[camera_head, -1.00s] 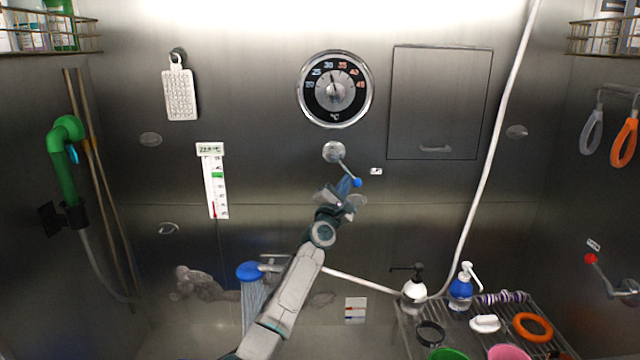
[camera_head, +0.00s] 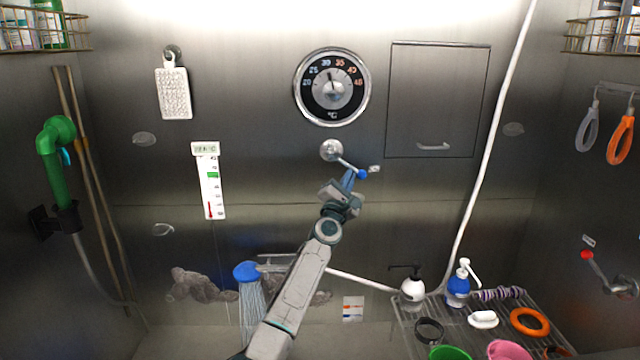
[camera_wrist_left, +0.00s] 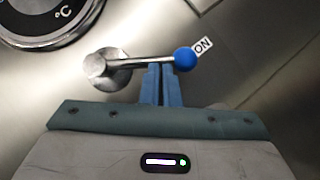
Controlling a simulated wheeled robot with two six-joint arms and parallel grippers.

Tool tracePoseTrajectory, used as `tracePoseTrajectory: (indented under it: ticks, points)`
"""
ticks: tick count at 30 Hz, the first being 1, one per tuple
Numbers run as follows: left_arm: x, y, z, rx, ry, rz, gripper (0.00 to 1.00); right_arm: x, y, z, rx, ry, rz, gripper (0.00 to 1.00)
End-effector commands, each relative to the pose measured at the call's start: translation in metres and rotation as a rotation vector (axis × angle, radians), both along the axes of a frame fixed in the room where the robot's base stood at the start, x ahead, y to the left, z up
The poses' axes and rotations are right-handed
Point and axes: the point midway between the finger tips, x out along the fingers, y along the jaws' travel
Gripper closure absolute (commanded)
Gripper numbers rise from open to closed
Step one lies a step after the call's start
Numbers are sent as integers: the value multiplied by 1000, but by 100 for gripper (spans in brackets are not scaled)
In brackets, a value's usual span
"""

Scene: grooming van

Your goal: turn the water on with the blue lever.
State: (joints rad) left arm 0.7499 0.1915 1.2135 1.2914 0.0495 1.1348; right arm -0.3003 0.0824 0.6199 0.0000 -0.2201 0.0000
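The lever is a metal rod on a round pivot (camera_head: 331,150) with a blue ball knob (camera_head: 362,174) at its end. It slants down to the right, the knob close beside a small ON label (camera_head: 375,169). In the left wrist view the blue knob (camera_wrist_left: 185,59) almost touches the ON label (camera_wrist_left: 202,46). My left gripper (camera_head: 351,180) is just below the rod. Its blue fingers (camera_wrist_left: 162,84) are together, tips at the underside of the rod near the knob; they are not around it. My right gripper is not in view.
A round temperature dial (camera_head: 333,88) is above the lever, a cabinet door (camera_head: 433,100) to its right. A blue shower head (camera_head: 246,271) with pale streaks below it is lower left. A rack (camera_head: 405,335) with bottles and rings is lower right. A red-knobbed lever (camera_head: 587,255) is on the right wall.

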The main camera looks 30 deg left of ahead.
Motion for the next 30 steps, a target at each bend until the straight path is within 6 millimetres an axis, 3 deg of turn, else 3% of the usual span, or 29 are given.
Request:
tracePoseTrajectory:
  ticks: [30]
  points:
    - [8,-14,12,-118,-69,-4,100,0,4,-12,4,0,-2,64]
